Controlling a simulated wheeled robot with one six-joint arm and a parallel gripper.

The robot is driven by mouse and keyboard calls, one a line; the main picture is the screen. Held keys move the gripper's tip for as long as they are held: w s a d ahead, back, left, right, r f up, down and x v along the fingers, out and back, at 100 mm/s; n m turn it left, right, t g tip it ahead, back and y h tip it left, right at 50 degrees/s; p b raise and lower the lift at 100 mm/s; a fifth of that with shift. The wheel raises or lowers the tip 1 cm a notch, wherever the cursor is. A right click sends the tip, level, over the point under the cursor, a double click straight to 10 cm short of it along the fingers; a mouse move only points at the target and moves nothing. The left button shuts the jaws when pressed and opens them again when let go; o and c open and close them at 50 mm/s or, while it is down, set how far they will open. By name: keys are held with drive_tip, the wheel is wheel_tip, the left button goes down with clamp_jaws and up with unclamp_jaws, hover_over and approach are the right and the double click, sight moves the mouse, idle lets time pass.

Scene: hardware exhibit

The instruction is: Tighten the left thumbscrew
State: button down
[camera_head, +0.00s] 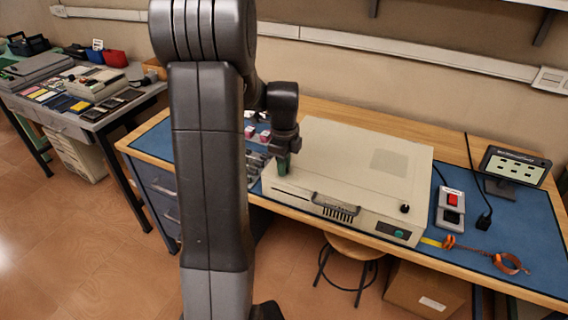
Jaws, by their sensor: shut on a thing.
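A beige equipment case (350,150) with a front handle, a black knob and a green button sits on the blue mat of the workbench. My gripper (283,166) points down at the case's left end, its greenish fingertips low against that end of the case. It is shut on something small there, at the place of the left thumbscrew. The thumbscrew itself is hidden by the fingers, so its turn and seating cannot be seen. No other thumbscrew can be made out at this size.
My arm blocks the view left of the case, where small red-and-white items (257,134) partly show. Right of the case are a switch box (450,207), a wrist strap (509,263) and a tablet on a stand (513,166). A stool (352,250) stands below the bench front.

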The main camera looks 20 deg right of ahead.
drive_tip(key=shift+m, duration=0.3)
drive_tip(key=c, duration=1.3)
unclamp_jaws()
drive_tip(key=shift+r, duration=0.1)
wheel_tip(320, 180, up, 14)
drive_tip(key=shift+f, duration=0.15)
drive_tip(key=shift+f, duration=0.1)
wheel_tip(320, 180, down, 14)
drive_tip(key=shift+r, duration=0.15)
drive_tip(key=shift+r, duration=0.15)
